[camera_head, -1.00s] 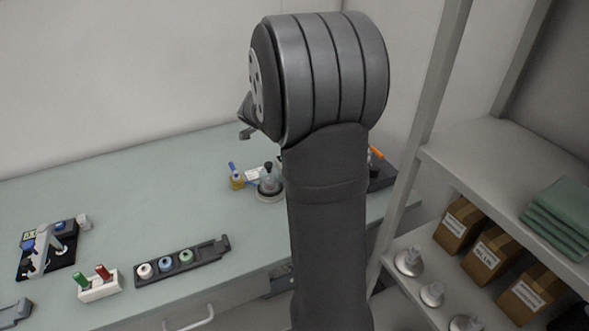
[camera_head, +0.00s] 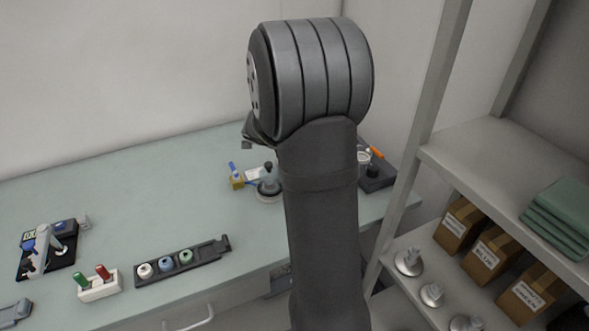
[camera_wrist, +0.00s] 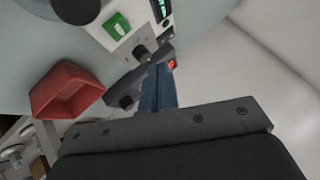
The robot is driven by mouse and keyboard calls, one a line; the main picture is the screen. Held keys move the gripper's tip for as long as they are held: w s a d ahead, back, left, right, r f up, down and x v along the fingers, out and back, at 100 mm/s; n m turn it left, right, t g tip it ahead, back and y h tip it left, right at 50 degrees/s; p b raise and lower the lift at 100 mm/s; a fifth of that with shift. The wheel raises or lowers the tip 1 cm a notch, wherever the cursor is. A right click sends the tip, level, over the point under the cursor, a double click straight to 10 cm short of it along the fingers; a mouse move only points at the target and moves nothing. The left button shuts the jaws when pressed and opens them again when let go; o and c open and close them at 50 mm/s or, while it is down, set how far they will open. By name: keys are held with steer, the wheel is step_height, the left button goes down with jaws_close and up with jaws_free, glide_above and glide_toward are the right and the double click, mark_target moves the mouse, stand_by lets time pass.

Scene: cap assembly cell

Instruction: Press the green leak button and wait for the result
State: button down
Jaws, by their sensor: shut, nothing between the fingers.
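In the wrist view a green square button (camera_wrist: 117,27) with a pale mark sits on a light panel (camera_wrist: 133,42) near the top. Beside it is a dark knob, and a dark strip with lit green characters (camera_wrist: 162,9) is at the top edge. My gripper (camera_wrist: 158,70) shows as narrow blue-grey fingers, shut and empty, below and right of the button in the picture. The tips look apart from the button; their height over the panel cannot be told. In the head view my arm hides the button and the fingers.
A red tray (camera_wrist: 67,90) lies left of the fingers in the wrist view, with a small red-orange spot (camera_wrist: 172,65) near the tips. In the head view, a dark rack with vials (camera_head: 184,272), a red-and-green plug holder (camera_head: 100,292) and a right-hand shelf (camera_head: 490,150) stand around.

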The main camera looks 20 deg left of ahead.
steer(key=shift+f, duration=2.75)
steer(key=shift+f, duration=0.4)
steer(key=shift+f, duration=0.45)
stand_by(0.3)
stand_by(0.4)
steer(key=shift+r, duration=0.9)
steer(key=shift+r, duration=2.5)
